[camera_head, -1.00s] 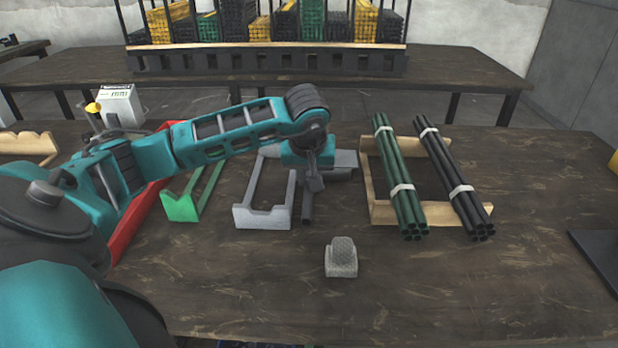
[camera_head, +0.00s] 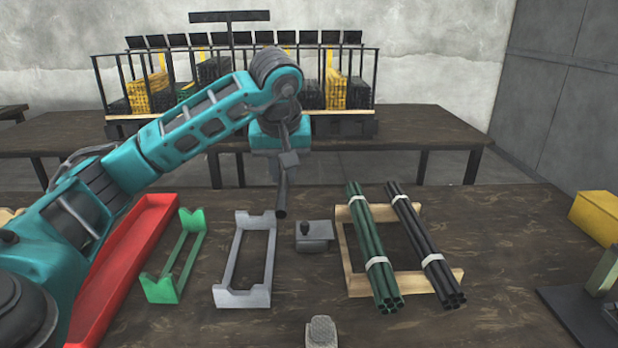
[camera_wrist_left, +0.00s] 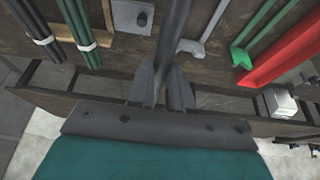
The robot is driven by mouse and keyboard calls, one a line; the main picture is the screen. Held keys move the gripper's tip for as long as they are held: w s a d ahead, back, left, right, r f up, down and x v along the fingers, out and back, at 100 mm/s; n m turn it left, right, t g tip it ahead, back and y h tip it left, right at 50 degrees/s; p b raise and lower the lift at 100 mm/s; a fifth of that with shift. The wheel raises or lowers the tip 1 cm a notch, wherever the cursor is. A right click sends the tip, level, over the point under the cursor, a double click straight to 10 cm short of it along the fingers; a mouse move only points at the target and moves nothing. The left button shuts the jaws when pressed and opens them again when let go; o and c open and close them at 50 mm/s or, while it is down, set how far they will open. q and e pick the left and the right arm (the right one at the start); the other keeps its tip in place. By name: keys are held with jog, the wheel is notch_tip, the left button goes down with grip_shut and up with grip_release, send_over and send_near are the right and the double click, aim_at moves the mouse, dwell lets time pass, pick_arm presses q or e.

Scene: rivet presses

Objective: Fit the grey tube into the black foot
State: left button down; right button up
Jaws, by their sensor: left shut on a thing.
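My left gripper (camera_head: 287,160) is shut on a dark grey tube (camera_head: 281,196). The tube hangs nearly upright, its lower end over the area between the grey cradle and a dark block. In the left wrist view, the tube (camera_wrist_left: 176,35) runs up from between the fingers (camera_wrist_left: 165,88). My right gripper is out of view.
A grey cradle (camera_head: 242,298), green cradle (camera_head: 160,291) and red tray (camera_head: 92,320) lie to the left. Green tubes (camera_head: 370,245) and black tubes (camera_head: 425,245) rest on a wooden rack (camera_head: 352,284). A light grey block (camera_head: 322,332) stands at the front.

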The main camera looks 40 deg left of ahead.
pick_arm(q)
jog(key=shift+r, duration=0.3)
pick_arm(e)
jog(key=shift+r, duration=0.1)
pick_arm(q)
jog(key=shift+d, duration=0.3)
jog(key=s+d+f+m+h+p, duration=0.1)
jog(key=d+m+p, duration=0.3)
jog(key=d, duration=0.6)
jog(key=s+d+f+m+h+p, duration=0.2)
jog(key=s+d+m+p, duration=0.2)
jog(key=d, duration=0.6)
jog(key=shift+s+d+f+t+p, duration=0.15)
jog(key=shift+f+t+p, duration=0.2)
jog(key=shift+p, duration=0.55)
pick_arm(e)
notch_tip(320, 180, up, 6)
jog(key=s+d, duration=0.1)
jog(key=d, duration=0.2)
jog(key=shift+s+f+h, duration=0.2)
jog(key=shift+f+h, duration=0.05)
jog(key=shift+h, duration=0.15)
